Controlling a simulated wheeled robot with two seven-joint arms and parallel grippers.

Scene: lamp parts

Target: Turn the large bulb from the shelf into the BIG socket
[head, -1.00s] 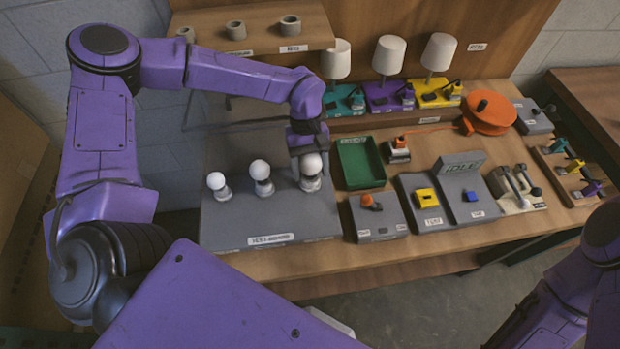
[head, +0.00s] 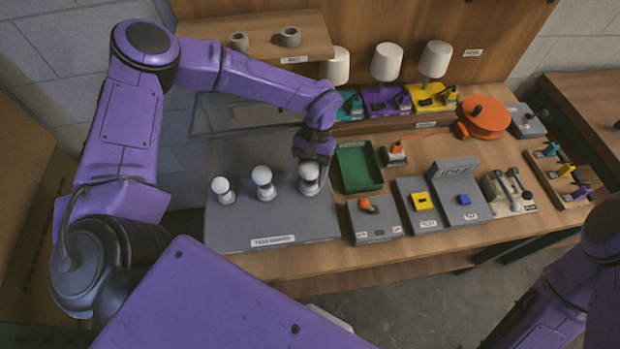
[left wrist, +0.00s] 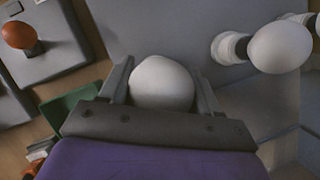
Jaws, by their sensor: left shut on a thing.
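The large white bulb (head: 309,171) is at the rightmost socket of the grey test board (head: 272,228), upright. It also shows between the fingers in the left wrist view (left wrist: 162,84). My left gripper (head: 311,160) is shut on this bulb from behind and above. The bulb's base and the socket under it are largely hidden, so I cannot tell how deep it sits. Two other white bulbs stand upright in the left socket (head: 222,188) and the middle socket (head: 263,178) of the board. My right gripper is out of view; only part of the right arm shows.
A wooden shelf (head: 255,45) with grey ring holders (head: 290,37) is at the back left. A green tray (head: 358,166) stands close right of the board. Grey switch stations (head: 376,220) and three lamps (head: 387,62) are farther right.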

